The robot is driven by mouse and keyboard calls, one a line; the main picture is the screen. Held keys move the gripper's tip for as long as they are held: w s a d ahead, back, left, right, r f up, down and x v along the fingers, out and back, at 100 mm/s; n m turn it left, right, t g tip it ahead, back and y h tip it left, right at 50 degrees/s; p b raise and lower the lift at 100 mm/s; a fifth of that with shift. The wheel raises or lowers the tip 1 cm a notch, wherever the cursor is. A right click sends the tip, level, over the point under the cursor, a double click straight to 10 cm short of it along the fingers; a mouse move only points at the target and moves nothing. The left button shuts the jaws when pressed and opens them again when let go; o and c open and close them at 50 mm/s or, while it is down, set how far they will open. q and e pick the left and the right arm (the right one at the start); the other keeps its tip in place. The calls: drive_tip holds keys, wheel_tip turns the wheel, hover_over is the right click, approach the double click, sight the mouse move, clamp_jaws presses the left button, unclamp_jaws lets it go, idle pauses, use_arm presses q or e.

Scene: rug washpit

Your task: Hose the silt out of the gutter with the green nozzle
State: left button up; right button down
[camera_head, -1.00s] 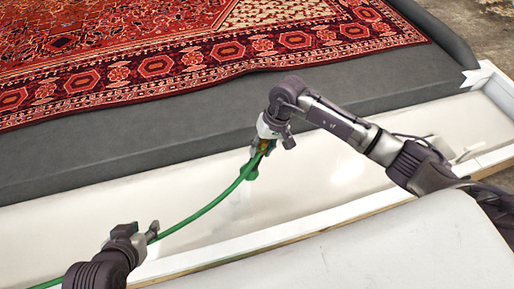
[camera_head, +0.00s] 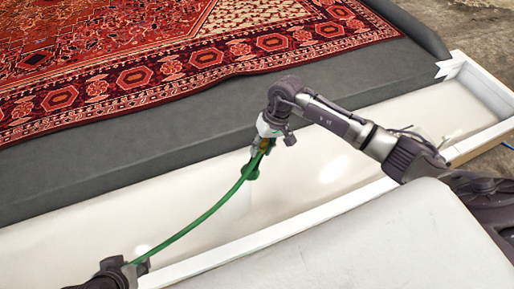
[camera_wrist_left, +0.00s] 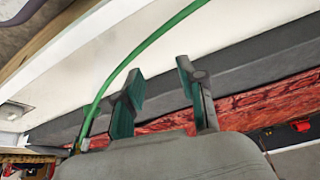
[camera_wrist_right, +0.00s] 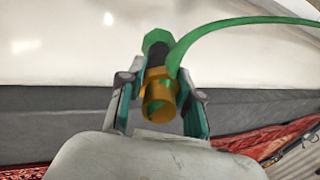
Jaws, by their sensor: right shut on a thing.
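My right gripper (camera_head: 257,152) is shut on the green nozzle (camera_head: 252,169) above the white gutter (camera_head: 316,168). In the right wrist view the nozzle's green tip (camera_wrist_right: 157,39) points away over the gutter, with its brass body (camera_wrist_right: 160,98) between the fingers. The green hose (camera_head: 205,217) runs from the nozzle down left past my left gripper (camera_head: 140,263). In the left wrist view the left fingers (camera_wrist_left: 160,92) are apart with nothing gripped, and the hose (camera_wrist_left: 130,62) passes beyond them. I cannot make out silt or a water jet.
A red patterned rug (camera_head: 130,65) lies on the dark grey platform (camera_head: 190,142) behind the gutter. The gutter's white end wall and rim (camera_head: 484,88) close it at the right. A pale flat surface (camera_head: 370,245) fills the foreground.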

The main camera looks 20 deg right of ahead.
sight(266, 140)
drive_tip(key=shift+d+r, duration=0.1)
drive_tip(key=shift+d, duration=0.8)
drive_tip(key=shift+r+p, duration=0.6)
drive_tip(key=shift+r, duration=0.55)
use_arm(q)
drive_tip(key=shift+s+a+r+g, duration=0.2)
drive_tip(key=shift+s+g, duration=0.2)
drive_tip(key=shift+s, duration=0.3)
drive_tip(key=shift+s+a+r+g, duration=0.2)
drive_tip(key=shift+s+g, duration=0.2)
drive_tip(key=shift+s, duration=0.3)
use_arm(e)
drive_tip(key=shift+r, duration=0.75)
use_arm(q)
drive_tip(key=shift+p, duration=0.3)
drive_tip(key=shift+f, duration=0.1)
use_arm(e)
drive_tip(key=shift+r, duration=0.1)
